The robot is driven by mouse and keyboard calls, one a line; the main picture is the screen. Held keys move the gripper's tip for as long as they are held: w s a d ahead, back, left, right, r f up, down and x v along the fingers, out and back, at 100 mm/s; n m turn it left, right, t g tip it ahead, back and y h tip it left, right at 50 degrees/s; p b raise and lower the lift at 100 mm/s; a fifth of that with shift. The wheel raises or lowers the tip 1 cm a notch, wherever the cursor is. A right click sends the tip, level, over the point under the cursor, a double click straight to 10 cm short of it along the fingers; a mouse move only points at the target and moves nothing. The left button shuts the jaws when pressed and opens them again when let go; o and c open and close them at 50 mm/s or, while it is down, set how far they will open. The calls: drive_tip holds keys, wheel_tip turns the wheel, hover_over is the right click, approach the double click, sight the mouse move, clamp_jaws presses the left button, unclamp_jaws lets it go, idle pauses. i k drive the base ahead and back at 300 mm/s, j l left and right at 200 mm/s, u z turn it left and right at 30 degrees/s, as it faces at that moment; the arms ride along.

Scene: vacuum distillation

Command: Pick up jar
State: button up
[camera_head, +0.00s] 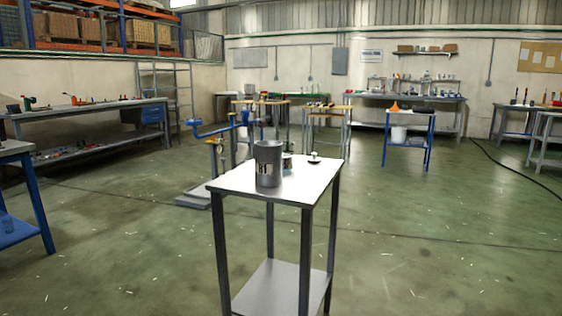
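A tall grey cylindrical vessel (268,160), apparently the jar, stands upright on a small table with a pale top (230,184). It has an open-looking rim and a dark and light marking low on its front. A smaller, partly hidden object (288,161) stands close behind it to the right; I cannot tell whether they touch. A small dark-knobbed item (314,158), perhaps a lid, lies further right on the same top. My gripper is not in view.
The table has dark legs and a grey lower shelf (272,290). Behind it stands an apparatus with blue pipes (212,129) on a low grey base. A blue stand (408,120) with an orange funnel is at the back right. Open green floor surrounds the table's front and right.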

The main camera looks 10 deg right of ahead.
sight(287, 146)
drive_tip(key=i+j, duration=0.35)
drive_tip(key=i, duration=0.25)
drive_tip(key=i+j+z, duration=0.1)
drive_tip(key=i+j, duration=0.25)
drive_tip(key=i, duration=0.25)
